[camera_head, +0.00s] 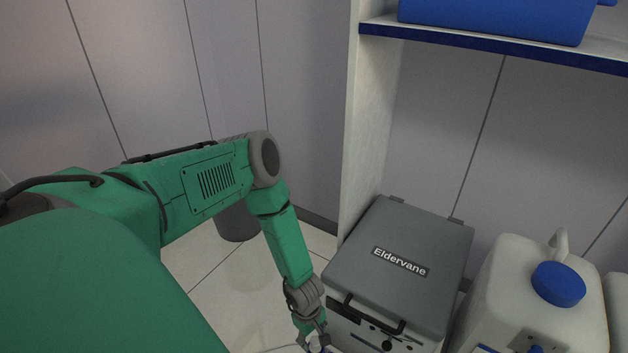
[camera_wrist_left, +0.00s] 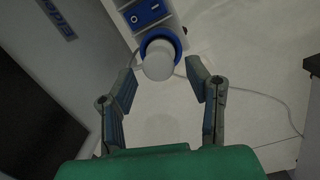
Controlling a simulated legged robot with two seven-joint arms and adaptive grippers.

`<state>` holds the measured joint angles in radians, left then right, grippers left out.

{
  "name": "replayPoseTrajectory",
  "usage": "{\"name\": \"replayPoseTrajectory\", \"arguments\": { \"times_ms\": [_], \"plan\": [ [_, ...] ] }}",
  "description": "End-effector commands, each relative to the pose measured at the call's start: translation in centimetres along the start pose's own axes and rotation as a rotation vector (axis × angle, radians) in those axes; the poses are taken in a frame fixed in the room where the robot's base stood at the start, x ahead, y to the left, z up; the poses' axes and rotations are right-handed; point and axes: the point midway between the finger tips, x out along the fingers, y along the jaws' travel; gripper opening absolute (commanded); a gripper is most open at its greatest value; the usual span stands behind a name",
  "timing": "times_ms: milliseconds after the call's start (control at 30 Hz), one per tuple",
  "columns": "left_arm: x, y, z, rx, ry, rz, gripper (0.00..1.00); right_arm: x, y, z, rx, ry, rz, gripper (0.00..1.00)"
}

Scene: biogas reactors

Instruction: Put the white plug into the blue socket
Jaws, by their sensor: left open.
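In the left wrist view, the white plug (camera_wrist_left: 158,65) shows as a round white body just beyond my fingertips. The blue socket (camera_wrist_left: 172,36) is a blue ring behind it, on a white strip. The plug overlaps the ring; I cannot tell whether it sits in it or in front of it. My left gripper (camera_wrist_left: 160,88) is open, its fingers apart on either side below the plug. In the head view the left gripper (camera_head: 316,338) is at the bottom edge, beside the grey-lidded box, and the socket is not clear there. My right gripper is not in view.
A blue switch panel (camera_wrist_left: 145,12) is on the strip beside the socket. A thin white cable (camera_wrist_left: 262,95) lies on the floor at right. The grey-lidded Eldervane box (camera_head: 410,255) and a white canister with a blue cap (camera_head: 558,284) stand beneath a shelf (camera_head: 480,38).

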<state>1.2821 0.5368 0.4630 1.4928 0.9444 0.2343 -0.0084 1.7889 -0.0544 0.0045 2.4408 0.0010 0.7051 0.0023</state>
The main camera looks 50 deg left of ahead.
Motion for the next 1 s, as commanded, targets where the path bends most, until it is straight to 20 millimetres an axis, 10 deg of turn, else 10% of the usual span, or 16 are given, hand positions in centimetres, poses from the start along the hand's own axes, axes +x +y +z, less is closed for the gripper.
{"name": "replayPoseTrajectory", "arguments": {
  "times_ms": [400,667,1000],
  "plan": [
    [-8.9,0.1,0.1,-0.002,0.001,0.002,0.44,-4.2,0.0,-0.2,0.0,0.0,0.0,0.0],
    [-11.2,-0.4,0.8,0.045,0.003,-0.008,0.44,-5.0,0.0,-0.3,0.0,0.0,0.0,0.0],
    [-18.8,-9.5,8.3,1.105,0.115,-0.086,0.44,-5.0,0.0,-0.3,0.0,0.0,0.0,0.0]
  ]
}}
